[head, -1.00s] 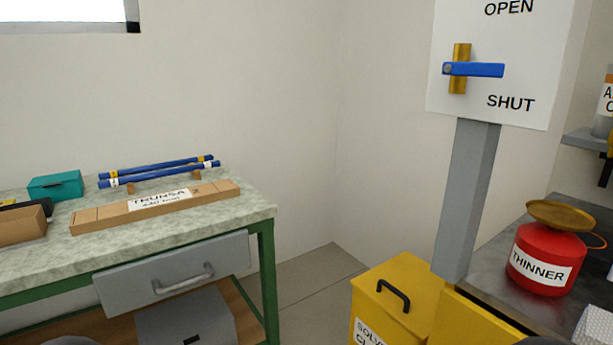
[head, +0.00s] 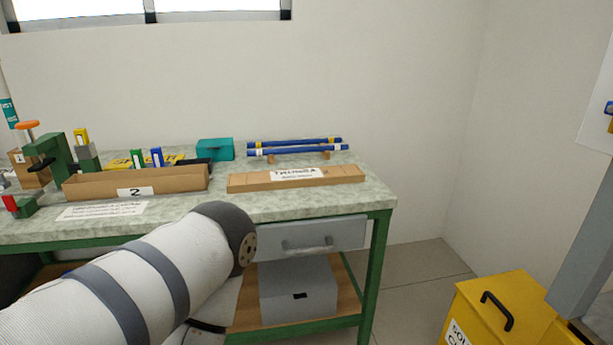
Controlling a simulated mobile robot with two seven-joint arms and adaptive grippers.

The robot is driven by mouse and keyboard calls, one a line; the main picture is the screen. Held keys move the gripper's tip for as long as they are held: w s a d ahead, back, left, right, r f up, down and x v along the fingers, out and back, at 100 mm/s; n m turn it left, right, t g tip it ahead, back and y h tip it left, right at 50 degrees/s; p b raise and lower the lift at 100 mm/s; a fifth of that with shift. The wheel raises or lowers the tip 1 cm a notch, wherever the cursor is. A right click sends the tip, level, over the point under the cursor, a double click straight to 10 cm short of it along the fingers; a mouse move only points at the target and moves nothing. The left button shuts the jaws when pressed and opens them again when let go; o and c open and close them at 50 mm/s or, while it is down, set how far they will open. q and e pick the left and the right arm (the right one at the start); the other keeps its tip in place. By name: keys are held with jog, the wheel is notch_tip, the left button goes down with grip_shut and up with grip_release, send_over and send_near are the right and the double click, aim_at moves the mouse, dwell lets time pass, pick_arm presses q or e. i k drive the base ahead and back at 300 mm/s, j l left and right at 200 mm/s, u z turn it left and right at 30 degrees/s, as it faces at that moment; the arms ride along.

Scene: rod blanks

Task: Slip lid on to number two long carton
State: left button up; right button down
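The long open carton marked 2 (head: 172,182) stands on the workbench in the head view, left of centre. Its inside is mostly hidden by its front wall. A long flat cardboard lid (head: 245,182) with a white label lies to its right on the bench, apart from the carton. My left arm comes in from the lower left, in front of the bench. Neither gripper shows in the head view.
Two blue rods (head: 295,146) lie on wooden supports behind the lid. A teal box (head: 215,149) stands behind the carton. A green vise-like tool (head: 50,150) stands at the left. A yellow bin (head: 497,310) stands on the floor at right.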

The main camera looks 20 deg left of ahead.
aim_at(80, 186)
jog(key=u, duration=1.8)
jog(key=i+l+u, duration=0.2)
jog(key=l, duration=0.3)
jog(key=k, duration=0.1)
